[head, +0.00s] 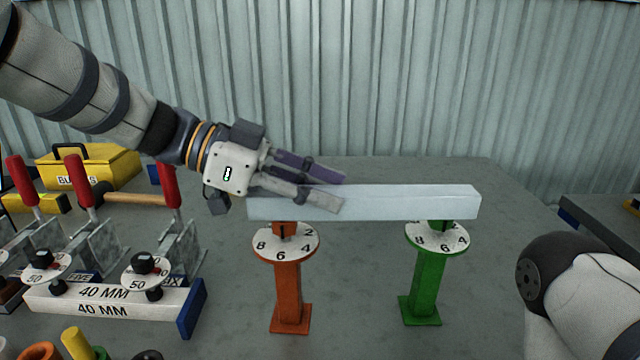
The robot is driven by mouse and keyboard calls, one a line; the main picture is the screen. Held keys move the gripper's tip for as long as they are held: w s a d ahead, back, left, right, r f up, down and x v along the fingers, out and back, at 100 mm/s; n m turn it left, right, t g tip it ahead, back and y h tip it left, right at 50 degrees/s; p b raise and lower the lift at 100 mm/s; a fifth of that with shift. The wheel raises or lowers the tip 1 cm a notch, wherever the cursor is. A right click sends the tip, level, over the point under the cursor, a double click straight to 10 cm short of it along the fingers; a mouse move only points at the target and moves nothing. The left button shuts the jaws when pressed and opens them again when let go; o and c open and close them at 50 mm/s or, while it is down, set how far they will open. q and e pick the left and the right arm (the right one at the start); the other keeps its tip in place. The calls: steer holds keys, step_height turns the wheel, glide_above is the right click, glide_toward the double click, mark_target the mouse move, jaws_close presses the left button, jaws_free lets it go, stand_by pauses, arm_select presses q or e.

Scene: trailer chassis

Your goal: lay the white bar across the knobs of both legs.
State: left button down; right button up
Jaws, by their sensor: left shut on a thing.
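The white bar (420,204) is level and spans both legs from left to right. My left gripper (332,190) is shut on the bar, its fingers over the bar's left half. The orange leg (287,288) stands upright under the left part of the bar, with a white numbered dial (268,243) near its top. The green leg (425,285) stands upright under the right part, with a similar dial (420,236). The bar hides the knob tops, so I cannot tell whether it touches them. My right gripper is out of view.
On the left are a yellow box (110,168), red-handled clamps (170,190), a hammer with a wooden handle (135,199) and a white 40 MM block (110,302). Coloured rings lie at the lower left. The grey table (360,300) is clear between the legs.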

arm_select(q)
steer(key=c, duration=1.1)
jaws_free()
steer(key=shift+f, duration=0.1)
